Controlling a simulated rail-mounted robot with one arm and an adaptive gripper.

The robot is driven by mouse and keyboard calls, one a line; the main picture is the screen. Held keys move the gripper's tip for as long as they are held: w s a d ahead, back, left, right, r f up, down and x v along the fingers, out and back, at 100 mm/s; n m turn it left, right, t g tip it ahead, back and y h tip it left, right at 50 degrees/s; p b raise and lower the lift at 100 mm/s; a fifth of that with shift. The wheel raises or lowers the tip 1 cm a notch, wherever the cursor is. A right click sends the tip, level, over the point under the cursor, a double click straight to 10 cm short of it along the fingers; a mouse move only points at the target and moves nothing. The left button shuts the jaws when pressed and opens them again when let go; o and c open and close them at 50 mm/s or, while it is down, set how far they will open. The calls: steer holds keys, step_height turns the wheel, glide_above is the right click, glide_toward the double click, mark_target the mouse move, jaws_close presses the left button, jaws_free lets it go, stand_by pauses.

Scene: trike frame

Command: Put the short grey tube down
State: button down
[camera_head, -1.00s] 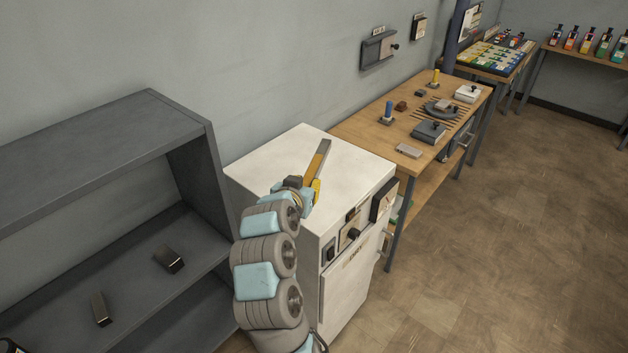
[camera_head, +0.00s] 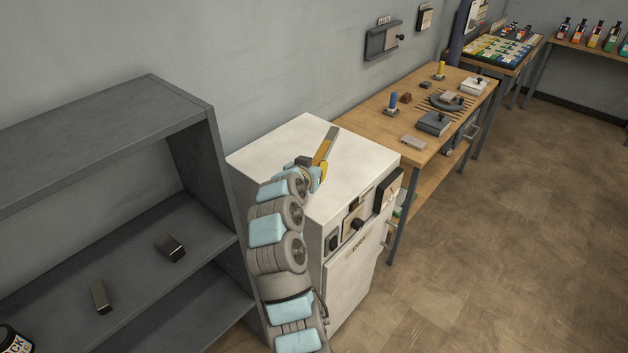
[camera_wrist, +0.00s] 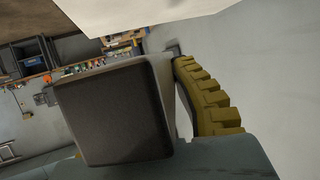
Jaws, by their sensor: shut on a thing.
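My gripper (camera_head: 320,165) is above the white cabinet's top in the head view, with its yellow finger pointing up and away. It is shut on the short grey tube, whose square dark end (camera_wrist: 115,110) fills the middle of the wrist view beside the ribbed yellow finger pad (camera_wrist: 205,95). In the head view only a grey part of the tube (camera_head: 333,133) shows past the finger. Whether the tube touches anything else cannot be told.
A grey shelf unit (camera_head: 125,112) stands at left, with two short dark pieces (camera_head: 170,248) (camera_head: 101,297) on its middle board. A black tin (camera_head: 14,338) is at the lower left. The white cabinet (camera_head: 290,140) has free top space. A wooden bench (camera_head: 375,120) holds several fixtures.

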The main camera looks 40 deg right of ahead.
steer(key=shift+w+d+f+b, duration=0.2)
steer(key=shift+w+d+f, duration=0.4)
steer(key=shift+f, duration=0.45)
steer(key=shift+w+d+f+b, duration=0.2)
steer(key=shift+w+d+f, duration=0.25)
steer(key=shift+w+f, duration=0.5)
steer(key=shift+w+d+f+b, duration=0.2)
steer(key=shift+w+d+f, duration=0.35)
steer(key=shift+f, duration=1.95)
steer(key=shift+f+b, duration=0.2)
steer(key=shift+b, duration=0.15)
steer(key=c, duration=1)
jaws_free()
steer(key=shift+r, duration=0.15)
